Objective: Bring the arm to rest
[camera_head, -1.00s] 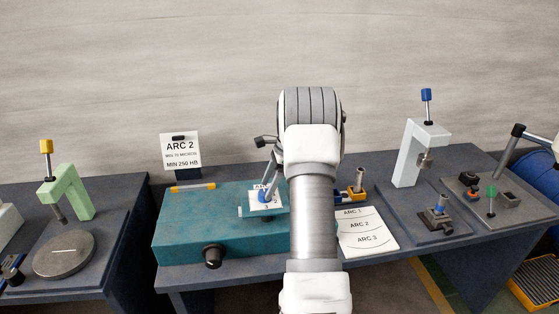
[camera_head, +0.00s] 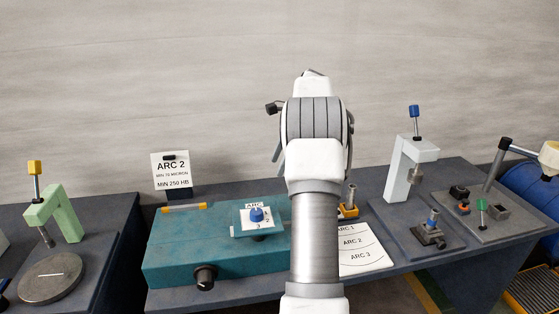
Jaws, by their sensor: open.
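My arm rises through the middle of the head view, in front of the centre bench. My gripper (camera_head: 274,130) is raised behind the wrist and mostly hidden by it; a dark piece and a grey finger show at the wrist's left side. The gripper is apart from the bench things. The blue knob (camera_head: 257,214) on the teal machine (camera_head: 167,254) stands free on its white dial plate, which is marked ARC with numbers.
An ARC 2 sign (camera_head: 171,172) stands behind the teal machine. A sheet (camera_head: 362,245) listing ARC 1 to 3 lies right of my arm. A green press (camera_head: 62,212) stands left, a pale press (camera_head: 403,172) right. The wall area above the benches is clear.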

